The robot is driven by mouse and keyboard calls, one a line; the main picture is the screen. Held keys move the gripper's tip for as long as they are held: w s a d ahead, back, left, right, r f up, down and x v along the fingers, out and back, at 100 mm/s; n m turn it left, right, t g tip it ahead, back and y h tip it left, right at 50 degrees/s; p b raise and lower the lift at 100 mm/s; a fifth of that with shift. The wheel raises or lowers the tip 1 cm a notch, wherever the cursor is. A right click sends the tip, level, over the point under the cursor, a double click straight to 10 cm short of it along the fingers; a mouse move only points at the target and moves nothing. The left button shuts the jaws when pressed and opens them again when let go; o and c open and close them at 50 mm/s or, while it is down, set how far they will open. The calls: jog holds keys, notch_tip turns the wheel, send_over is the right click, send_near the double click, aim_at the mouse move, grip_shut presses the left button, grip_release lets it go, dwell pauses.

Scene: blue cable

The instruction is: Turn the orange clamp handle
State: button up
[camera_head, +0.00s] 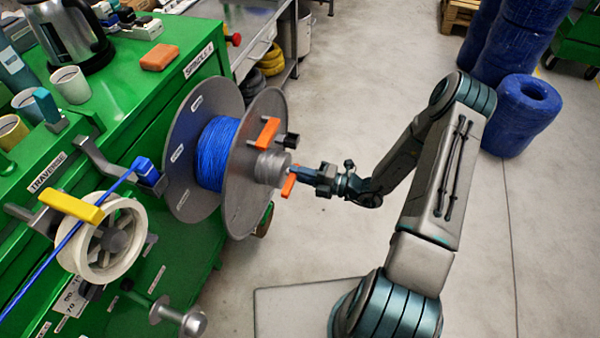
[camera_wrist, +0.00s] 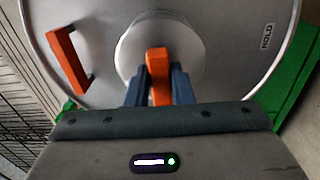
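The orange clamp handle (camera_head: 289,186) stands at the front of the grey hub (camera_head: 270,167) of the cable spool. In the wrist view the handle (camera_wrist: 158,72) points toward me, upright in the picture, in front of the round hub (camera_wrist: 188,50). My gripper (camera_head: 296,176) is at the hub, its fingers on the handle. In the wrist view the two blue-grey fingers of my gripper (camera_wrist: 158,88) lie close against both sides of the handle, with no clear gap. The handle's lower part is hidden behind my gripper body.
A second orange handle (camera_head: 267,132) sits on the spool's grey flange (camera_head: 240,205), with a black knob (camera_head: 292,140) beside it. Blue cable (camera_head: 214,153) is wound on the spool, beside the green machine (camera_head: 140,95). Blue rolls (camera_head: 522,115) stand behind my arm.

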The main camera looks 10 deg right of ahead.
jog(key=o, duration=0.4)
jog(key=shift+w+a, duration=0.1)
jog(key=shift+a, duration=0.05)
jog(key=shift+c, duration=0.2)
jog(key=v, duration=1.4)
jog(key=shift+r, duration=0.1)
